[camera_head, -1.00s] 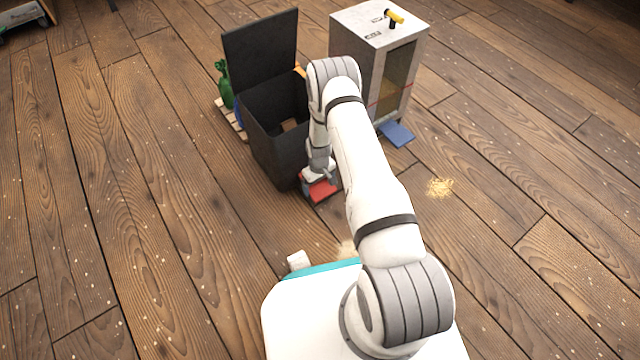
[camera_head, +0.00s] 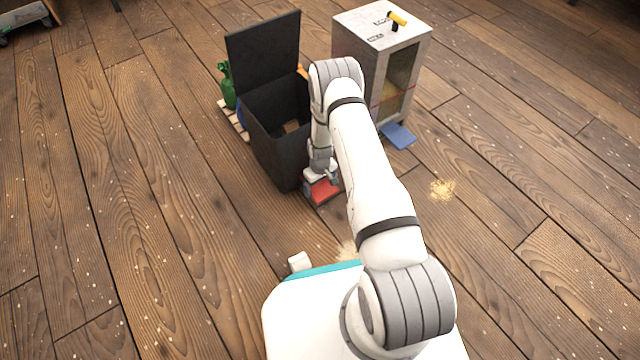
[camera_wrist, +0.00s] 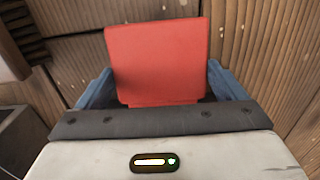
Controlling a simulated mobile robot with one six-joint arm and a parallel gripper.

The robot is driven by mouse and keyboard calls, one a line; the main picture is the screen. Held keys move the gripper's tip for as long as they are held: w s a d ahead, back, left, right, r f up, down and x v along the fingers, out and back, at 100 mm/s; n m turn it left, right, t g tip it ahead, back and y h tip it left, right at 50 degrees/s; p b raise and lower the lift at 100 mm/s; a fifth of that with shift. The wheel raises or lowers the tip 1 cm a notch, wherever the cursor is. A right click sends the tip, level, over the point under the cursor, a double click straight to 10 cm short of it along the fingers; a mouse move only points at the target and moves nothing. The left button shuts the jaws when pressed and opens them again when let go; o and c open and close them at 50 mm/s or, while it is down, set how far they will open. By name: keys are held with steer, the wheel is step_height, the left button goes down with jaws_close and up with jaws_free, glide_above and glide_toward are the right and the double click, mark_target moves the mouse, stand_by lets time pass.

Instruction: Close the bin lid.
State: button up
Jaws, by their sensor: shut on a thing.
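The dark bin (camera_head: 272,158) stands left of my arm. Its lid (camera_head: 264,52) is open, standing upright at the back edge, and a brown piece (camera_head: 291,126) shows inside. My gripper (camera_head: 322,184) is low in front of the bin's near right corner, well below the lid. It is shut on a flat red object (camera_head: 326,191). In the wrist view the red object (camera_wrist: 157,60) sits between the blue fingers of my gripper (camera_wrist: 160,96). My arm hides part of the bin's right side.
Spilled grains (camera_head: 442,189) lie on the open floor at right.

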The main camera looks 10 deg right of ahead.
mark_target(319, 185)
steer(key=shift+w+a+r, duration=0.2)
steer(key=shift+w, duration=0.25)
steer(key=o, duration=0.9)
steer(key=shift+o, duration=1)
steer(key=shift+s+d+f, duration=0.1)
steer(key=shift+s, duration=0.1)
step_height(319, 185, up, 8)
steer(key=p, duration=0.3)
steer(key=shift+f+p, duration=0.1)
steer(key=shift+p, duration=0.2)
